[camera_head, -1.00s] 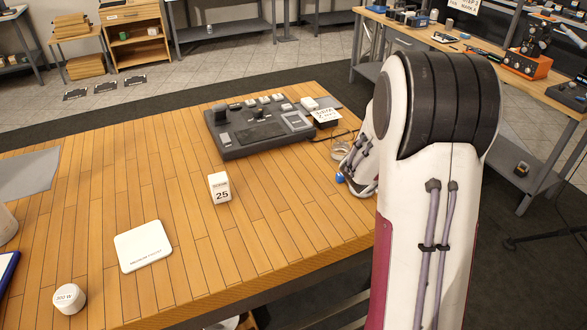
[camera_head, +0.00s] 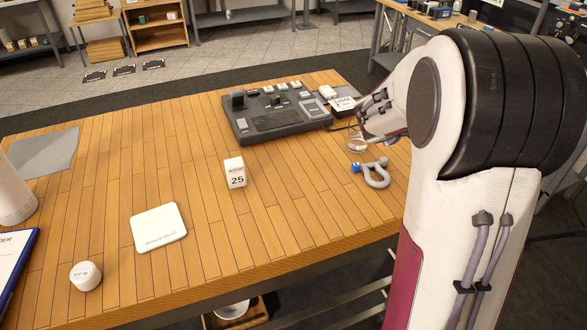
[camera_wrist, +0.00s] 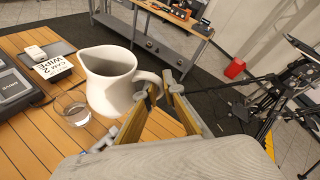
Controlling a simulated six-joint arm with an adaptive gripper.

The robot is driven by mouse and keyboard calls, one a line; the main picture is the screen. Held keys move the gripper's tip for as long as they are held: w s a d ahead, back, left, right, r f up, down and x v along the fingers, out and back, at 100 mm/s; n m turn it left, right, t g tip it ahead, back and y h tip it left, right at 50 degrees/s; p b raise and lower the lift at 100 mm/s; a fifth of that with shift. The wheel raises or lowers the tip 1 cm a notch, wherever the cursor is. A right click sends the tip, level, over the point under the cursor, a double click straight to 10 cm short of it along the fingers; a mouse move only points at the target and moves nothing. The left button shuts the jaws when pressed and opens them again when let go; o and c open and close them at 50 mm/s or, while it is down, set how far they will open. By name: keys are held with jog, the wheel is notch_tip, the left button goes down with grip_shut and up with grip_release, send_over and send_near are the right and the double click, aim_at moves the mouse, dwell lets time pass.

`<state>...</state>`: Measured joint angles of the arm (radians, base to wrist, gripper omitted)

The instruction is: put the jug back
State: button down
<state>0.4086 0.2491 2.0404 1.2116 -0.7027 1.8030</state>
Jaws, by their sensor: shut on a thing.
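The white jug (camera_wrist: 108,76) shows large in the wrist view, its mouth toward the upper part of the picture and its handle at the right. My gripper (camera_wrist: 158,88) has its two yellowish fingers at the jug's handle and is shut on it. The jug appears held above the wooden table (camera_wrist: 152,127). In the head view my arm covers the gripper and the jug, so neither can be made out there.
A white square coaster (camera_head: 158,228) lies on open tabletop.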

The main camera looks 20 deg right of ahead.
jog(key=w+a+n+t+y, duration=0.15)
jog(key=w+a, duration=0.35)
jog(key=a, duration=0.7)
jog(key=w+a+n+t+y, duration=0.15)
jog(key=w+a, duration=0.35)
jog(key=a, duration=0.7)
jog(key=shift+h, duration=0.3)
jog(key=shift+s+d+f, duration=0.1)
jog(key=shift+d+f, duration=0.05)
jog(key=shift+f, duration=1.1)
jog(key=shift+s+d+f, duration=0.1)
jog(key=shift+d+f, duration=0.05)
jog(key=shift+f, duration=1.05)
notch_tip(320, 180, down, 6)
jog(key=shift+f, duration=0.15)
jog(key=shift+f, duration=0.1)
jog(key=shift+f, duration=1.75)
jog(key=shift+f, duration=0.1)
